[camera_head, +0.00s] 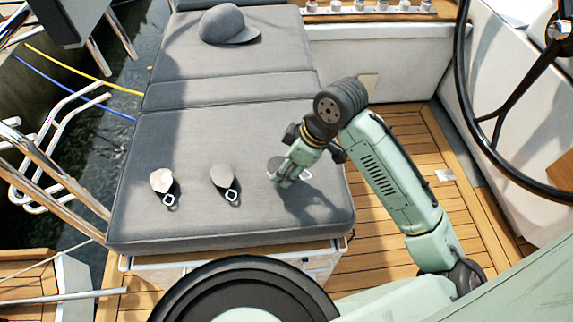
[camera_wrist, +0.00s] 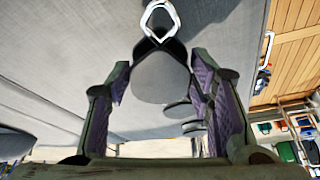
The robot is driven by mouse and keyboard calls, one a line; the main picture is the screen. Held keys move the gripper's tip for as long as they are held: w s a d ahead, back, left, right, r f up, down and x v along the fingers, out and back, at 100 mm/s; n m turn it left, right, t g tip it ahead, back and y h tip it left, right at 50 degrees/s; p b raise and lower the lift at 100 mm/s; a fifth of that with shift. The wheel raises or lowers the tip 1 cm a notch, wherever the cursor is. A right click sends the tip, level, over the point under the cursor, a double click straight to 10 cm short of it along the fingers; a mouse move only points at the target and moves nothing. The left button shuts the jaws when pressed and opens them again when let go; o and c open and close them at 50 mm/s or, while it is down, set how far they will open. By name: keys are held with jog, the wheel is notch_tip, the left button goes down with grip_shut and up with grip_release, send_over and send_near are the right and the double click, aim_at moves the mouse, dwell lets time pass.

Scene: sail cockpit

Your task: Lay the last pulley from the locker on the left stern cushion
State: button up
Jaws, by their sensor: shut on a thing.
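My gripper (camera_head: 284,176) is low over the right part of the grey stern cushion (camera_head: 225,130), pointing down. It is shut on a grey pulley with a metal shackle, mostly hidden by the fingers in the head view. In the wrist view this held pulley (camera_wrist: 157,88) shows between the two fingers, shackle at the top. I cannot tell whether it touches the cushion. Two more pulleys lie on the cushion to the left: a light one (camera_head: 161,181) and a grey one (camera_head: 224,177). They also show in the wrist view, partly behind the right finger.
A grey cap (camera_head: 228,24) lies on the far end of the cushions. The steering wheel (camera_head: 468,110) and a white cockpit wall stand at the right. Wooden deck (camera_head: 330,270) runs beside the seat. Rails and ropes are at the left. The cushion's middle is clear.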

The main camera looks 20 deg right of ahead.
jog(key=shift+w+d+f, duration=0.1)
jog(key=shift+w+d, duration=0.1)
jog(key=shift+w, duration=0.55)
jog(key=shift+f, duration=1.7)
jog(key=shift+f, duration=0.2)
jog(key=o, duration=1.3)
jog(key=v, duration=1.2)
jog(key=shift+r, duration=0.2)
